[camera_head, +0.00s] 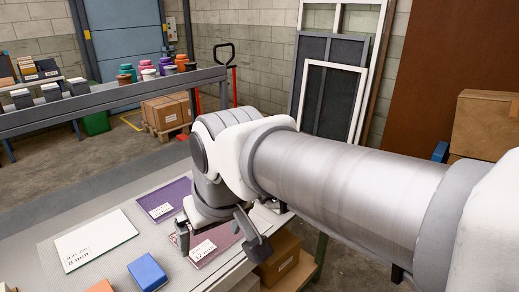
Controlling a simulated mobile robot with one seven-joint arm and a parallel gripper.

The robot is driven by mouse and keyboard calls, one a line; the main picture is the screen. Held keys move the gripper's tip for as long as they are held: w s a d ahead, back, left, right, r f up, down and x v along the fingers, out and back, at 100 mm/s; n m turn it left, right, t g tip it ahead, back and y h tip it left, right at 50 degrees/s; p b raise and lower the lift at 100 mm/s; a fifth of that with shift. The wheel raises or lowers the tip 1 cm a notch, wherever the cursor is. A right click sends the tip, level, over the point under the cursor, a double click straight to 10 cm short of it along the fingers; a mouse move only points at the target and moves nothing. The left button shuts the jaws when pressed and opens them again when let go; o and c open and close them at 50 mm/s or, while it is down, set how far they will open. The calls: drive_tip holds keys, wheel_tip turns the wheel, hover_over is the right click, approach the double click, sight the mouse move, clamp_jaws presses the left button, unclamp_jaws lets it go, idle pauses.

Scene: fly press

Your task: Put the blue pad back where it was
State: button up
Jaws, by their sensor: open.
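The blue pad (147,272) is a small block with rounded edges, lying on the grey table near the bottom of the view. My gripper (219,243) is open above the table, to the right of the blue pad and apart from it. Its fingers are spread over a mauve plate (205,249) labelled 12 mm, and nothing shows between them. My arm hides part of the table behind the gripper.
An orange block (101,287) is cut off by the bottom edge, left of the blue pad. A white plate (92,241) labelled 8 mm and a purple plate (164,198) lie on the table. Cardboard boxes (280,256) stand beyond its right edge.

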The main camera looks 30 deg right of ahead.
drive_tip(key=shift+m+t, duration=0.3)
drive_tip(key=shift+t, duration=0.1)
drive_tip(key=s, duration=0.1)
drive_tip(key=s+d, duration=0.1)
drive_tip(key=s, duration=0.2)
drive_tip(key=shift+d+f, duration=0.15)
drive_tip(key=shift+f, duration=0.25)
drive_tip(key=shift+r, duration=0.1)
